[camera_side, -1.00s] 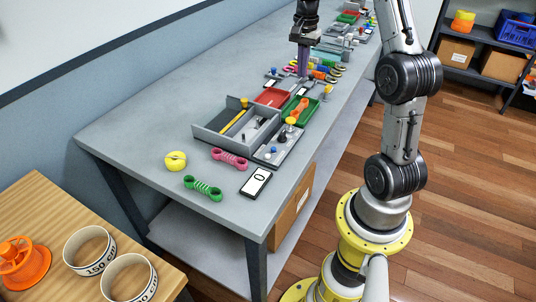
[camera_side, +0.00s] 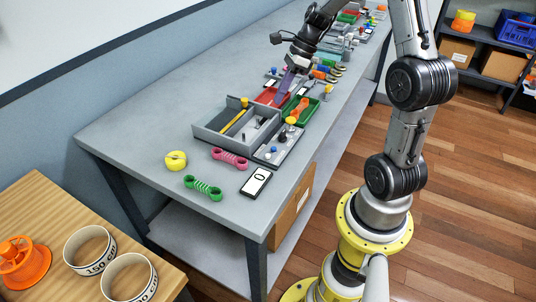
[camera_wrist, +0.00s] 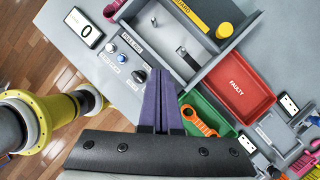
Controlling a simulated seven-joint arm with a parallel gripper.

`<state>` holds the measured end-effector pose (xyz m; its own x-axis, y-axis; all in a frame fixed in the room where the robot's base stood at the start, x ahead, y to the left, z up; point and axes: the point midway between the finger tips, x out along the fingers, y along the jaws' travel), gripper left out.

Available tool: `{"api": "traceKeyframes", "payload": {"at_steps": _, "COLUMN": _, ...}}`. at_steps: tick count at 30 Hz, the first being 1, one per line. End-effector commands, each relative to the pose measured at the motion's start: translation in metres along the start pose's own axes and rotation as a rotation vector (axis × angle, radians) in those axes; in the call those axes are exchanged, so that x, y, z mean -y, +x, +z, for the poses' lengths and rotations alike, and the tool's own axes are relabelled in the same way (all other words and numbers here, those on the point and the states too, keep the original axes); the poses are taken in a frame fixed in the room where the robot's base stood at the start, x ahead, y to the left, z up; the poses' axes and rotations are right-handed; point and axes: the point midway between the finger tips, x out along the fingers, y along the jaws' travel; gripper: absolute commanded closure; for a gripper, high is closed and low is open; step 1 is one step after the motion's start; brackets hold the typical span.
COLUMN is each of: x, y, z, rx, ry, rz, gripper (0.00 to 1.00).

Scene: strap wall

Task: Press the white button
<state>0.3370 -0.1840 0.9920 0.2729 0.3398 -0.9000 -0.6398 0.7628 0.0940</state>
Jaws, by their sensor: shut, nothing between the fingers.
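In the wrist view, a small whitish button (camera_wrist: 110,47) sits on a grey panel (camera_wrist: 128,93), at the end near the counter. It is beside a blue button (camera_wrist: 121,58) and a dark knob (camera_wrist: 138,75). In the side view the panel (camera_side: 265,158) is at the table's front edge, and the white button is too small to make out clearly. My gripper (camera_side: 277,101) is tilted, with its purple fingers shut and empty over the red tray area, beyond the panel. In the wrist view my gripper (camera_wrist: 160,72) points toward the panel and grey box, apart from the white button.
A grey compartment box (camera_side: 215,133) with raised walls stands beside the panel. A red tray (camera_wrist: 238,88) and green tray (camera_wrist: 202,112) lie near my fingers. A counter reading 0 (camera_side: 257,182), a pink piece (camera_side: 230,158) and a green piece (camera_side: 203,188) lie nearby.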

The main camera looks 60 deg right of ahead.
Motion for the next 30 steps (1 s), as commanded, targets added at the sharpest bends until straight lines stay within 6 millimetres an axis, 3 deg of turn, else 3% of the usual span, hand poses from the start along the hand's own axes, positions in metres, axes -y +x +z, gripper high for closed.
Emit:
{"api": "traceKeyframes", "payload": {"at_steps": 1, "x": -0.017, "y": 0.005, "z": 0.008, "rx": 0.055, "ry": 0.116, "rz": 0.005, "gripper": 1.00}}
{"api": "traceKeyframes", "payload": {"at_steps": 7, "x": -0.073, "y": 0.017, "z": 0.033, "rx": 0.258, "ry": 0.570, "rz": 0.029, "gripper": 1.00}}
{"api": "traceKeyframes", "payload": {"at_steps": 13, "x": -0.110, "y": 0.021, "z": 0.041, "rx": 0.370, "ry": 0.792, "rz": 0.043, "gripper": 1.00}}
{"api": "traceKeyframes", "payload": {"at_steps": 18, "x": -0.121, "y": 0.018, "z": 0.042, "rx": 0.386, "ry": 0.795, "rz": 0.036, "gripper": 1.00}}
{"api": "traceKeyframes", "payload": {"at_steps": 30, "x": -0.121, "y": 0.015, "z": 0.044, "rx": 0.391, "ry": 0.783, "rz": 0.027, "gripper": 1.00}}
